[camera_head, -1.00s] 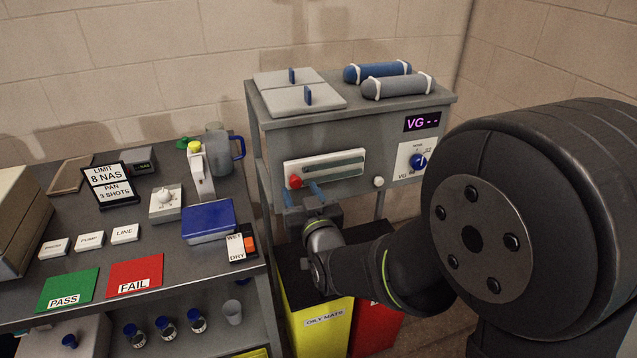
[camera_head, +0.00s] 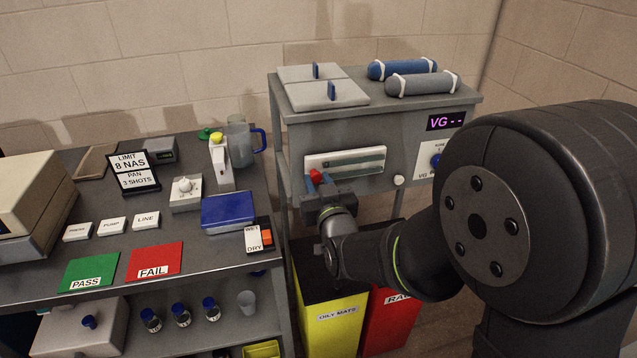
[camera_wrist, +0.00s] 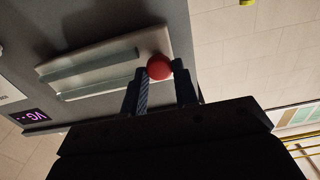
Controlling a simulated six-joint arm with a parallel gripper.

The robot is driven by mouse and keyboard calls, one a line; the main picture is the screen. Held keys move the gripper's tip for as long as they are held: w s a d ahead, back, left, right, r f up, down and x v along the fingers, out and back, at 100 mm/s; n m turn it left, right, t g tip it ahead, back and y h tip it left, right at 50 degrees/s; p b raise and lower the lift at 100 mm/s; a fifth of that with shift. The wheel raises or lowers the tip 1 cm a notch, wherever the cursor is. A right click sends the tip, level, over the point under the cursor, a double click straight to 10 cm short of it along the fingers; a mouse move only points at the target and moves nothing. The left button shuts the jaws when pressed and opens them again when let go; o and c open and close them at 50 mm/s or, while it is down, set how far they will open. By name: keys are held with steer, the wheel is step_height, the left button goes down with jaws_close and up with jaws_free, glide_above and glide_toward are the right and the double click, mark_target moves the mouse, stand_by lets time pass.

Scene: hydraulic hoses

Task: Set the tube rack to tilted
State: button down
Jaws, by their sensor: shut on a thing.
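A pale panel (camera_head: 358,160) with a long greenish rail is mounted on the front of the grey cabinet. I take it to be the tube rack, but cannot tell for certain; no tubes show in it. It also appears in the wrist view (camera_wrist: 95,73). A red round knob (camera_head: 315,175) sits at its left end and shows clearly in the wrist view (camera_wrist: 159,67). My gripper (camera_head: 318,184) is at this knob, with its two fingers (camera_wrist: 160,80) shut on either side of it. The fingers hide part of the knob in the head view.
The grey cabinet (camera_head: 350,131) carries lids and two cylinders on top, with a VG display and dial at right. A white knob (camera_head: 398,180) protrudes right of the panel. Yellow (camera_head: 335,325) and red bins stand below my arm. A crowded bench is at left.

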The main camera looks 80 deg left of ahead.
steer(key=shift+r, duration=0.1)
steer(key=shift+w+r+m, duration=0.2)
steer(key=shift+r+m, duration=0.9)
steer(key=shift+m, duration=0.4)
steer(key=shift+w+r+m, duration=0.25)
steer(key=shift+r+m, duration=0.2)
steer(key=shift+m, duration=0.3)
steer(key=shift+w+r+m, duration=0.2)
steer(key=shift+r+m, duration=0.25)
steer(key=shift+m, duration=0.3)
steer(key=c, duration=1.2)
jaws_free()
steer(key=shift+o, duration=0.2)
steer(key=d, duration=1.7)
steer(key=shift+d, duration=0.2)
steer(key=shift+a, duration=0.1)
